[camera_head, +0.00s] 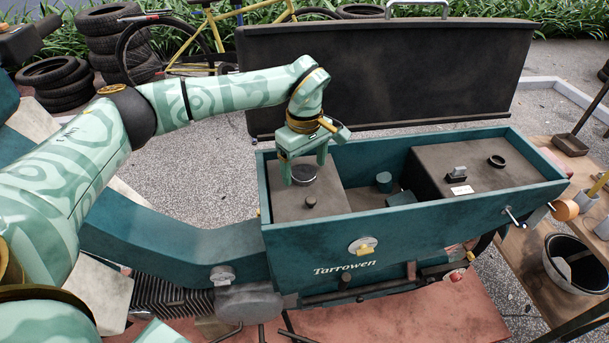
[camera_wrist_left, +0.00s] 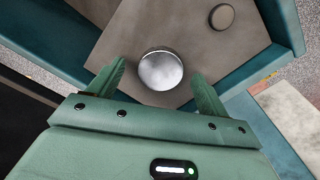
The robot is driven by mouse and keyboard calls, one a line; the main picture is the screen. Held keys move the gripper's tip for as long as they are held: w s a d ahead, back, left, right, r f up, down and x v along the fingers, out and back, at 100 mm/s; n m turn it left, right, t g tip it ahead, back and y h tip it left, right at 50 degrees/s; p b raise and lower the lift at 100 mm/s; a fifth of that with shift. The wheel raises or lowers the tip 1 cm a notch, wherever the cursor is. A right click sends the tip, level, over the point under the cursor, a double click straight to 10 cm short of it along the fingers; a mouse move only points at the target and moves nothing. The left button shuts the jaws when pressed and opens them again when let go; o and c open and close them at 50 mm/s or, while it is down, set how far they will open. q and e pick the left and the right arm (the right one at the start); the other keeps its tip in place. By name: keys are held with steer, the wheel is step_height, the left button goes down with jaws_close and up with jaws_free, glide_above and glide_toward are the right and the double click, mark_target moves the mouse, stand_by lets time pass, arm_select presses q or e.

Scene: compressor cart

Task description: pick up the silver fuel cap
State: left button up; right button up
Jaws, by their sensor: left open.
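The silver fuel cap (camera_head: 304,176) is a round disc on the brown top at the left end of the teal cart. In the left wrist view the cap (camera_wrist_left: 160,70) is bright and unobstructed. My left gripper (camera_head: 304,171) points down over it, open, with one finger to each side. In the left wrist view the fingertips of the left gripper (camera_wrist_left: 158,72) flank the cap with a gap on both sides. Whether the tips reach down to the cap's height I cannot tell. My right gripper is not in view.
A small dark knob (camera_head: 311,202) sits near the cap; it also shows in the left wrist view (camera_wrist_left: 221,17). The cart's teal wall (camera_head: 420,218) rises around the top. A large dark panel (camera_head: 390,70) stands behind. A black bucket (camera_head: 575,262) is at right.

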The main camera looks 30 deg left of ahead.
arm_select(q)
steer(key=shift+f, duration=0.5)
steer(key=c, duration=1.1)
steer(key=shift+r, duration=0.2)
